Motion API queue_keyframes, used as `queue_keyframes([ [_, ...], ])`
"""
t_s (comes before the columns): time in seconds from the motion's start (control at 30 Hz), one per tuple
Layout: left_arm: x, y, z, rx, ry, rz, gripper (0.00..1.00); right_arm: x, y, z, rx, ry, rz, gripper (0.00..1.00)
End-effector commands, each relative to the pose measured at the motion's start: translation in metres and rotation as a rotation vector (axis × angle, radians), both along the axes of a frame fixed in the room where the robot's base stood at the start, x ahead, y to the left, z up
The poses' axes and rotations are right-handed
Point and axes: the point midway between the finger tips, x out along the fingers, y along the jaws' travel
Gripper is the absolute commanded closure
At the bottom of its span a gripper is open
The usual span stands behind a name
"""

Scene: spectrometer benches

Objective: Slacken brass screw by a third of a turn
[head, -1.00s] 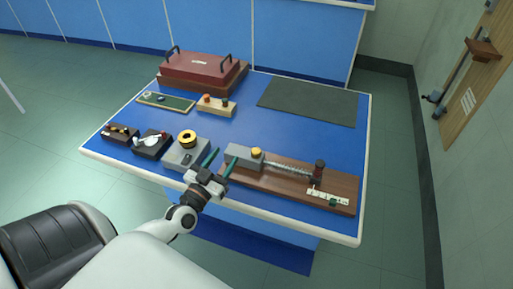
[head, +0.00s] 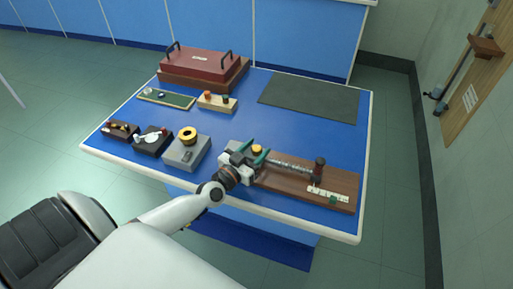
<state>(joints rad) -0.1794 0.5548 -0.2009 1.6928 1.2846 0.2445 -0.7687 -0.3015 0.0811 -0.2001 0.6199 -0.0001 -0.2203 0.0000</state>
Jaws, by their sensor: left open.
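The brass screw (head: 257,149) is a small round yellow knob on a grey block at the left end of a brown wooden board (head: 283,183). My left gripper (head: 259,146) is open, with its green fingertips on either side of the screw in the picture. I cannot tell whether either finger touches the screw. The gripper body and fingers hide most of the grey block. A ribbed metal rod (head: 290,167) runs right from the block to a dark post with a red top (head: 319,165). My right gripper is not in view.
On the blue table (head: 300,140), a grey box with a yellow ring (head: 187,136) and two small dark boxes stand left of the board. Behind are a red case (head: 199,66), a wooden block with knobs (head: 217,102), a green tray and a dark mat (head: 310,98). The table's middle is clear.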

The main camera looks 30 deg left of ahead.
Motion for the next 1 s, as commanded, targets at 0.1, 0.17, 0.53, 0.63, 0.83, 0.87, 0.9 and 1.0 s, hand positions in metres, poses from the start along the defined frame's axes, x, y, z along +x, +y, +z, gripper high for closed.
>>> queue_keyframes([
  [0.1,0.006,-0.001,0.0,0.0,0.0,0.0,0.51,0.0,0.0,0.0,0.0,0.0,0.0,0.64],
  [0.17,0.007,-0.001,0.0,0.0,0.0,0.0,0.51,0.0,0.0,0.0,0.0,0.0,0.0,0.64],
  [0.53,0.007,0.0,0.0,0.0,0.0,0.0,0.75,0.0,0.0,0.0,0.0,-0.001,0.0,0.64],
  [0.63,0.007,0.0,0.0,0.0,0.0,0.0,0.92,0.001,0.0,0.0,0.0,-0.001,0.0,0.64],
  [0.83,0.007,-0.001,0.002,-0.001,0.0,0.011,0.94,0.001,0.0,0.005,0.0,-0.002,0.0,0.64],
  [0.87,0.007,-0.001,0.003,-0.002,0.0,0.016,0.94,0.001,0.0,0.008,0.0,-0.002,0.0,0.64],
  [0.9,0.007,-0.001,0.004,-0.003,0.0,0.026,0.94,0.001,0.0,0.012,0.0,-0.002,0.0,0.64],
  [1.0,0.007,-0.001,0.006,-0.004,0.001,0.064,0.94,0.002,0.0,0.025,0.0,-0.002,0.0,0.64],
])
